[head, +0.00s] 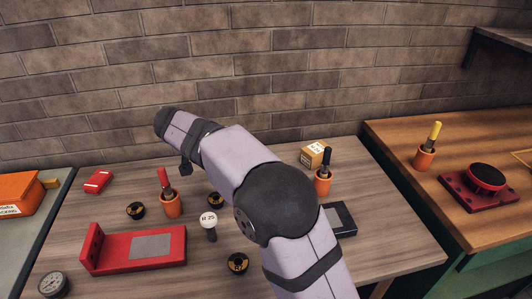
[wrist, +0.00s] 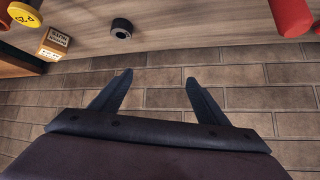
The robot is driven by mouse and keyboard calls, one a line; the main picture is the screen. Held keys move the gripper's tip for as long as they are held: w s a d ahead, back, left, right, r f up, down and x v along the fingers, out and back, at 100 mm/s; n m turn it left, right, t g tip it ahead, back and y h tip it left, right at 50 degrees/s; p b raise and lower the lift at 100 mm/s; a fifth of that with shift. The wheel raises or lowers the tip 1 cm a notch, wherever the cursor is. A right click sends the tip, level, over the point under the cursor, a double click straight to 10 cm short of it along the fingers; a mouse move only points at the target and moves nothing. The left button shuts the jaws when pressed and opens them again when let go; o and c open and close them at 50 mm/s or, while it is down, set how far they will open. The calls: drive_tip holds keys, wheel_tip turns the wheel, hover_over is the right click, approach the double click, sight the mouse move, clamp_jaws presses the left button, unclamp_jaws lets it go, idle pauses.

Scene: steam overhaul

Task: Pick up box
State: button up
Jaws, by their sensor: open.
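A small tan cardboard box (head: 315,154) with a white label stands at the back of the wooden workbench, just behind an orange pot with a black-handled tool. In the wrist view the box (wrist: 55,43) is at the upper left, well to the side of the fingers. My gripper (wrist: 157,80) is open and empty, its two dark fingers spread in front of the brick wall. In the head view my arm reaches to the back left, and its fingers are not clearly seen there.
Orange pots with a red-handled tool (head: 171,205) and a black-handled tool (head: 322,184) stand on the bench. A red bracket (head: 105,255), a gauge (head: 53,284) and dark rings (head: 237,263) lie around. An orange case (head: 15,192) is far left. The brick wall closes the back.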

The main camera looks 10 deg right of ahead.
drive_tip(key=w+d+f+m+g+h, duration=0.1)
drive_tip(key=w+d+f+m+h, duration=0.15)
drive_tip(key=d, duration=0.35)
drive_tip(key=w+d+f+m+h, duration=0.1)
drive_tip(key=w+d+f+h, duration=0.1)
drive_tip(key=d+f, duration=0.35)
drive_tip(key=m+g+h+b, duration=0.1)
drive_tip(key=m+g+h, duration=0.2)
drive_tip(key=m+h, duration=0.3)
approach(314, 149)
drive_tip(key=x, duration=0.3)
drive_tip(key=shift+w+d+y, duration=0.15)
drive_tip(key=shift+w+y, duration=0.05)
drive_tip(key=shift+y, duration=0.05)
drive_tip(key=shift+s+d+f, duration=0.1)
drive_tip(key=shift+d+f, duration=0.05)
drive_tip(key=shift+d, duration=0.3)
drive_tip(key=shift+p+x, duration=1.3)
drive_tip(key=shift+x, duration=2.25)
drive_tip(key=c, duration=1.4)
wheel_tip(314, 149, up, 10)
drive_tip(key=shift+r+b, duration=0.1)
drive_tip(key=shift+b, duration=0.8)
